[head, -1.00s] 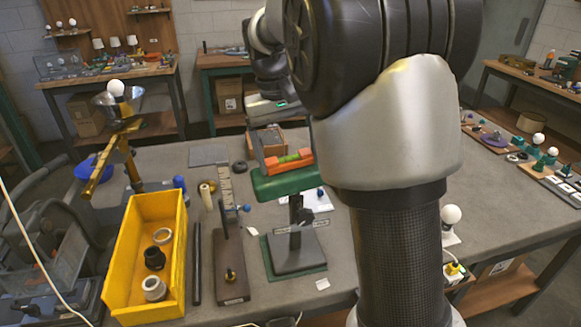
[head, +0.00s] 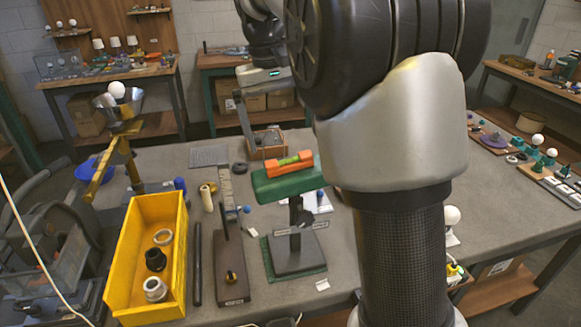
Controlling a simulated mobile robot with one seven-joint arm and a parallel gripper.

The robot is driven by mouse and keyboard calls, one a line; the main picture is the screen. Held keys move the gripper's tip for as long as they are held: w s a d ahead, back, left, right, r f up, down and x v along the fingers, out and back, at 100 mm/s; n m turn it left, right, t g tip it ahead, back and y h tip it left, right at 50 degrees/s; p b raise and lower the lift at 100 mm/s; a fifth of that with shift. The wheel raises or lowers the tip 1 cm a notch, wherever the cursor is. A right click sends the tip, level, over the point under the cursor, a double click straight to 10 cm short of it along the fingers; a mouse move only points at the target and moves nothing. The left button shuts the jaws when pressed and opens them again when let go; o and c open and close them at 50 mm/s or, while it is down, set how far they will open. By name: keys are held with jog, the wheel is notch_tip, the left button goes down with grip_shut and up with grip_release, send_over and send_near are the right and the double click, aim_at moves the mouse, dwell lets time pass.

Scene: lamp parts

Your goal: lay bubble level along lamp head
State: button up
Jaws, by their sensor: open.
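The orange bubble level (head: 290,164), with a yellow-green vial in its middle, lies on top of the green lamp head (head: 290,184). It runs roughly along the head's long side, slightly tilted in the picture. The lamp head sits on a dark stand on a green mat. My gripper (head: 272,132) is open, above and behind the level and apart from it. One finger shows at its left; the other is largely hidden by my arm.
A yellow bin (head: 148,255) with several rings stands at the left. A brown wooden block (head: 231,267) and a black rod (head: 196,265) lie between bin and stand. A small box (head: 268,141) stands behind. My arm hides much of the right side.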

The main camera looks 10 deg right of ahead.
notch_tip(320, 180, up, 10)
jog(key=a+p, duration=0.2)
jog(key=s+d+r+t, duration=0.1)
jog(key=s+d+r, duration=0.1)
jog(key=s, duration=0.3)
jog(key=s+f+t+y+p, duration=0.1)
jog(key=s+f+t, duration=0.1)
jog(key=s+f, duration=0.3)
jog(key=s+f+t+p, duration=0.1)
jog(key=s+f, duration=0.5)
jog(key=s, duration=0.8)
jog(key=shift+d+f+t+y, duration=0.2)
jog(key=shift+d+t+y, duration=0.15)
jog(key=shift+t, duration=0.45)
jog(key=shift+s, duration=0.1)
